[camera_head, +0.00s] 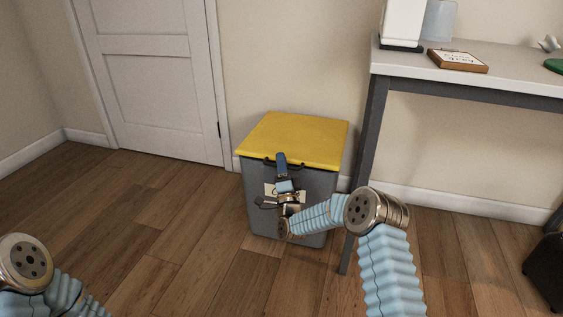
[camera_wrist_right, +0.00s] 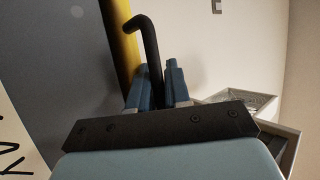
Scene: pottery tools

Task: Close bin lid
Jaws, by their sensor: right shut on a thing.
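The grey bin (camera_head: 318,190) stands on the floor against the wall. Its yellow lid (camera_head: 300,138) lies flat across the top in the head view, with a dark handle (camera_head: 298,164) along its front edge. My right gripper (camera_head: 281,159) is at the front of the bin, at this handle. In the right wrist view its two blue fingers (camera_wrist_right: 159,85) are shut on the black bent handle (camera_wrist_right: 149,45), beside the lid's yellow edge (camera_wrist_right: 124,42). The gripper hides part of the bin's front and its label. My left gripper is out of view.
A table (camera_head: 490,74) stands right of the bin, its grey leg (camera_head: 365,150) close to the bin's right side. A framed sign (camera_head: 457,61) lies on it. A white door (camera_head: 155,80) is at the back left. The wooden floor left of the bin is clear.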

